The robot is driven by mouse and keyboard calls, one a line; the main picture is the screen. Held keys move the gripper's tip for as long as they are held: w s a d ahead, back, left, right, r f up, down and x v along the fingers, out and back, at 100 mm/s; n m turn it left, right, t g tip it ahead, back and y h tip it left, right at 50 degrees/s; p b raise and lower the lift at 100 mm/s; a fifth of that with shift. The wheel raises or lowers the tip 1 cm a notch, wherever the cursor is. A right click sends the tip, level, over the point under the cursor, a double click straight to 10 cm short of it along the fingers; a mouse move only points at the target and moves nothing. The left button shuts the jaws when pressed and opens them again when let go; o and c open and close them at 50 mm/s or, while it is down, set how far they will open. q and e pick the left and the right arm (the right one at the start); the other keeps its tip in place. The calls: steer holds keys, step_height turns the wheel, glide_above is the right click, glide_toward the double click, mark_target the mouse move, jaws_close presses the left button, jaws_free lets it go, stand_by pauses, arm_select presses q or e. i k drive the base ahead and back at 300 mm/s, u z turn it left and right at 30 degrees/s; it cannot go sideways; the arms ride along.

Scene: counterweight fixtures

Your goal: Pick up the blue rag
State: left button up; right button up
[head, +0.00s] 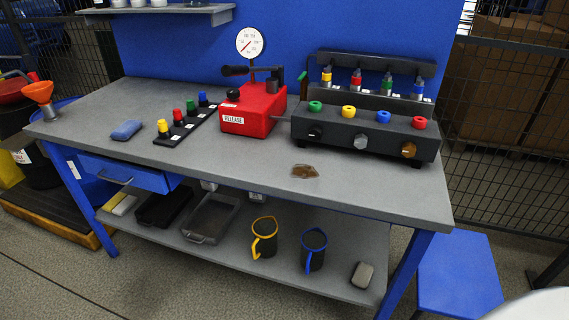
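A small blue rag (127,130) lies folded on the grey workbench top (240,165), towards its left end. It sits left of the black strip that carries coloured caps. Nothing covers it, and the bench around it is bare. Neither of my grippers shows in the head view. A pale rounded shape at the bottom right corner is too cropped to identify.
A red box with a gauge (251,110) and a black fixture with coloured knobs (365,132) stand behind. The black strip (186,124) is right of the rag. An orange funnel (39,93) is at the left edge. A brown stain (305,171) marks the front.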

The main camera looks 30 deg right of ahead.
mark_target(124, 130)
steer(key=u, duration=0.7)
steer(key=i, duration=1.8)
steer(key=z, duration=1.5)
